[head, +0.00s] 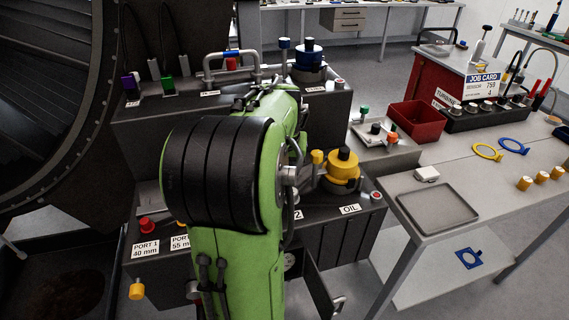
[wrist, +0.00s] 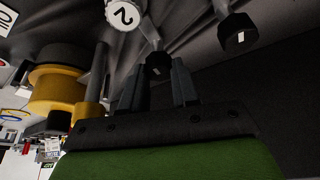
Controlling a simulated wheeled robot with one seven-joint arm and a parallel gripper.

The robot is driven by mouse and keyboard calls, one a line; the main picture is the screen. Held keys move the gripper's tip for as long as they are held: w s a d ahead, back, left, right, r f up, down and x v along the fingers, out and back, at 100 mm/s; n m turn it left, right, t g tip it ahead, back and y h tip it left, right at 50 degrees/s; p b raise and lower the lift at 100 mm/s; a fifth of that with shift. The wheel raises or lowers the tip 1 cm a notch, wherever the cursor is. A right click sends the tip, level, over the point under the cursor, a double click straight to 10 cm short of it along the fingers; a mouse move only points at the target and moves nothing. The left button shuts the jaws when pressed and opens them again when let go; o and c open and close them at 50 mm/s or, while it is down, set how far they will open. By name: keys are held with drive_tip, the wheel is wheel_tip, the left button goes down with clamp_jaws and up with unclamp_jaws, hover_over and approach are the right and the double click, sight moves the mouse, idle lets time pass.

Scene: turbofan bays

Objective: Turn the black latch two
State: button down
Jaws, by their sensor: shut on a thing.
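In the wrist view my gripper (wrist: 158,82) has its two dark fingers on either side of a black latch (wrist: 157,61), shut on its knob-like end. A round white label with a 2 (wrist: 123,14) lies just beyond it, upside down. A second black latch (wrist: 237,34) with a white mark stands to the right, apart from the fingers. In the head view my green and black arm hides the gripper and the latch.
A yellow cap or valve (head: 343,170) stands close to the arm by the OIL label (head: 350,209); it is near the left finger in the wrist view (wrist: 55,88). A red knob (head: 147,225) is at left. An open drawer (head: 318,290) sits below. The grey tray (head: 438,208) is empty.

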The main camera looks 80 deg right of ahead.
drive_tip(key=shift+n, duration=0.5)
drive_tip(key=shift+t, duration=0.3)
drive_tip(key=c, duration=0.8)
unclamp_jaws()
drive_tip(key=shift+c, duration=0.2)
drive_tip(key=p+v, duration=0.4)
drive_tip(key=v, duration=1.1)
drive_tip(key=shift+r, duration=0.45)
